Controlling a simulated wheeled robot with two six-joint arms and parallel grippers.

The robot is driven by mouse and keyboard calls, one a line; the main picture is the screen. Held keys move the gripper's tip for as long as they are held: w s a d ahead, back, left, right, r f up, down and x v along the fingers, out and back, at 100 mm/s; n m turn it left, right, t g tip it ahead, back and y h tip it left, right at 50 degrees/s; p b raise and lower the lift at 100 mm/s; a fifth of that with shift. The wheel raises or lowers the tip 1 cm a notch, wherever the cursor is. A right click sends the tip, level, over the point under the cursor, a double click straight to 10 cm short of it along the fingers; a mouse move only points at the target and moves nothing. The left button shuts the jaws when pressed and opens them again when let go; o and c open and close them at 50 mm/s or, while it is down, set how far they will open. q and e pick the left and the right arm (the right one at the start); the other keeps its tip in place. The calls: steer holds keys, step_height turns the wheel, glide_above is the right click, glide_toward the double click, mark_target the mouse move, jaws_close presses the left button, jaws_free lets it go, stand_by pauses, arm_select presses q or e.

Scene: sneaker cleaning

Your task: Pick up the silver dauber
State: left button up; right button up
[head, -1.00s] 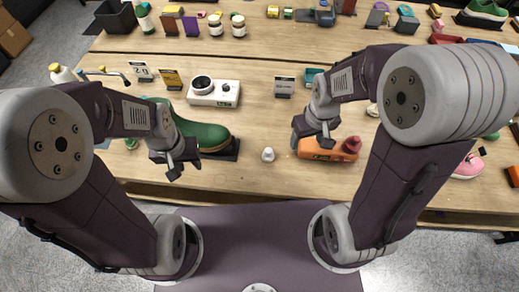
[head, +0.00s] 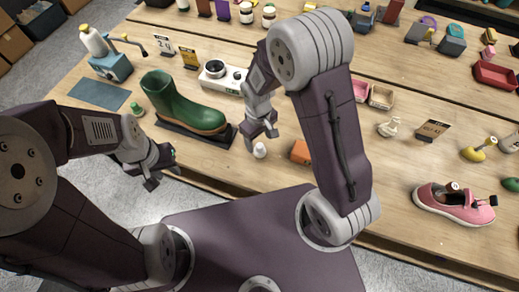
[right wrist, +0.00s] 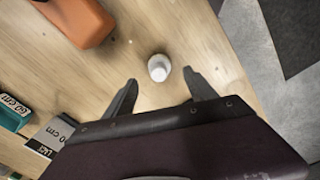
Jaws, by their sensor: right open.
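The dauber appears to be a small, pale silver-white piece (head: 260,150) near the front edge of the table. In the right wrist view it (right wrist: 159,68) stands on bare wood, just beyond the gap between my right fingertips and not touching them. My right gripper (head: 262,133) is open and empty; its spread fingers (right wrist: 163,84) also show in the wrist view. My left gripper (head: 160,178) is off the front edge of the table at the left, with its fingers apart and nothing seen between them.
A green boot (head: 185,108) stands on a dark mat left of the dauber. An orange item (head: 300,152) lies to its right, partly hidden by my right arm; it also shows in the right wrist view (right wrist: 75,18). A pink shoe (head: 452,203) is far right.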

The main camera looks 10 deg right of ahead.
mark_target(259, 145)
steer(key=shift+f, duration=0.3)
step_height(259, 145, down, 4)
steer(key=shift+f, duration=0.2)
steer(key=shift+w+d+f, duration=0.1)
steer(key=shift+w+f, duration=0.05)
steer(key=shift+f, duration=0.3)
jaws_close()
steer(key=shift+r, duration=0.55)
step_height(259, 145, up, 3)
steer(key=shift+w+f, duration=0.1)
steer(key=shift+f, duration=0.05)
steer(key=s+d+r+b, duration=0.2)
steer(key=s+r, duration=0.5)
steer(key=s, duration=0.4)
steer(key=shift+s+r+b, duration=0.2)
steer(key=shift+s+b, duration=0.15)
steer(key=shift+b, duration=0.45)
